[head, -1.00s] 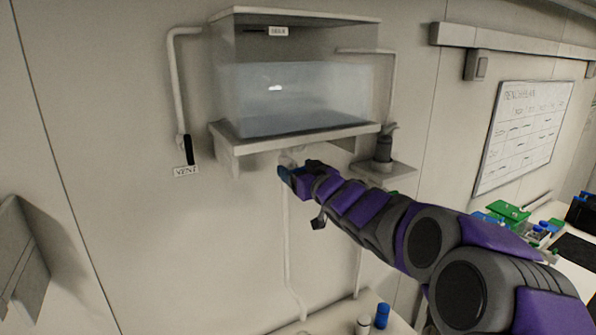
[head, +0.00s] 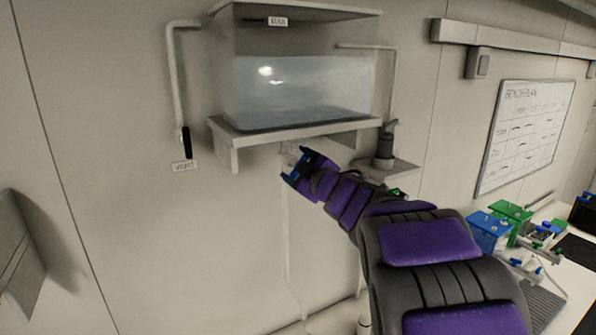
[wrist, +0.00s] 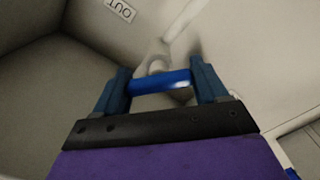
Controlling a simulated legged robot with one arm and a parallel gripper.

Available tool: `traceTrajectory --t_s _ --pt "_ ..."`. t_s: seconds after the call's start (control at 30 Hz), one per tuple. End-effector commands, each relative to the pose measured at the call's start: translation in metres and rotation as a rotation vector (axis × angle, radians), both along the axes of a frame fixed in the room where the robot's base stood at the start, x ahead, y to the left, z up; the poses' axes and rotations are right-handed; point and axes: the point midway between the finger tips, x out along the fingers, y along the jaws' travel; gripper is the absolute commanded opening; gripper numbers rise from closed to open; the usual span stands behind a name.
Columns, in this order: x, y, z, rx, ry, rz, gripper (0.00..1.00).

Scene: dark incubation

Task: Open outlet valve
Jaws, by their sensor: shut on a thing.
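The outlet valve's blue handle (wrist: 160,82) lies across between my gripper's fingers in the wrist view. A pale valve body and pipe (wrist: 158,58) show just beyond it, near an "OUT" label (wrist: 120,9). My gripper (head: 292,165) is under the tank shelf in the head view, at the top of the thin drain pipe (head: 286,230). The gripper also shows in the wrist view (wrist: 160,80), shut on the blue handle. In the head view the handle is mostly hidden by the gripper. The clear tank (head: 298,88) holds water.
The tank shelf (head: 225,135) is close above my gripper. A vent pipe with a black handle (head: 186,142) is at left, labelled "VENT". A dark pump (head: 385,150) stands on a small bracket at right. A bench with blue and green boxes (head: 512,217) is farther right.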

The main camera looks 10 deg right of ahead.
Motion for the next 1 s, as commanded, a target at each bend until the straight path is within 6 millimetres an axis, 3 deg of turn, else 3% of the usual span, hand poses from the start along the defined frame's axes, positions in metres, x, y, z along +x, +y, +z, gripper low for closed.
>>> traceTrajectory --t_s 0.6,1.0 --pt "-0.0017 0.0015 -0.0025 -0.522 -0.172 0.001 0.42" --pt "-0.0016 0.0014 -0.0044 -0.685 -0.222 0.002 0.42"
